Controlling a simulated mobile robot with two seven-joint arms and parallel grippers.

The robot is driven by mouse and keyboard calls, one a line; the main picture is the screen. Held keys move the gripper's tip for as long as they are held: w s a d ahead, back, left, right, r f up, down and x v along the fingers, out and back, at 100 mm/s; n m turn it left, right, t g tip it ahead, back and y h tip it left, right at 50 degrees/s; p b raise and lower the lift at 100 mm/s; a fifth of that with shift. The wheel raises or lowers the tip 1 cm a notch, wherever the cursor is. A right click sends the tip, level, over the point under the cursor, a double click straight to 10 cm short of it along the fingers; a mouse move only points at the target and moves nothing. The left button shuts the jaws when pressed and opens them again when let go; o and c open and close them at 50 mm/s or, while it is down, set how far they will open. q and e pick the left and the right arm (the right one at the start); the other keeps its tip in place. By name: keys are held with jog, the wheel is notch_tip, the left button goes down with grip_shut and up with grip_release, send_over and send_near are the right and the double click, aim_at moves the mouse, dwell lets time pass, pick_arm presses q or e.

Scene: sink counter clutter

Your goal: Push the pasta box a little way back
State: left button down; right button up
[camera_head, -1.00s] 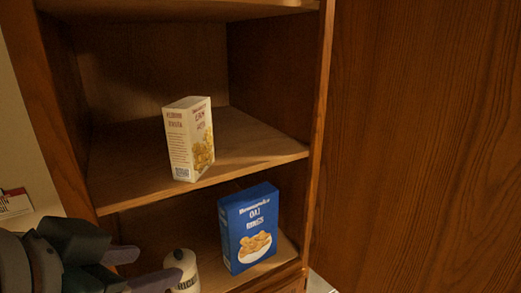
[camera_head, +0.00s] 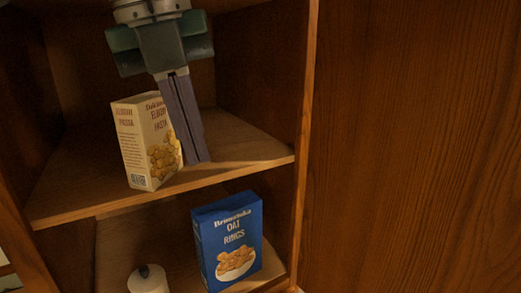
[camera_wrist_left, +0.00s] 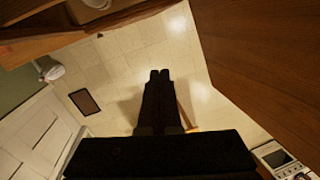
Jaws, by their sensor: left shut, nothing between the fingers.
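The pasta box (camera_head: 140,145), cream with pasta pictured on it, stands upright near the front edge of the upper shelf (camera_head: 235,150). My left gripper (camera_head: 201,160) points down in front of the shelf, its long fingers shut and empty. They cover the right edge of the box in the head view; I cannot tell if they touch it. In the left wrist view the dark fingers (camera_wrist_left: 159,73) are together above the tiled floor, and the box does not show. My right gripper is not in view.
A blue oat rings box (camera_head: 227,245) and a white canister (camera_head: 148,280) stand on the lower shelf. A wooden panel (camera_head: 410,140) fills the right side. The upper shelf is clear behind and right of the pasta box.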

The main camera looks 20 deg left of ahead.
aim_at(151, 164)
pick_arm(q)
jog(key=a+r+n+y, duration=0.2)
jog(key=a+y, duration=0.1)
jog(key=a, duration=0.4)
jog(key=w+a+f+b, duration=0.1)
jog(key=f, duration=0.2)
jog(key=w+a+f+b, duration=0.1)
jog(key=w+f+b, duration=0.1)
jog(key=f, duration=0.1)
jog(key=w+a+f+b, duration=0.1)
jog(key=a+f+b, duration=0.1)
jog(key=f, duration=0.1)
jog(key=shift+w+f, duration=0.2)
jog(key=shift+w+a, duration=0.3)
jog(key=shift+a, duration=0.1)
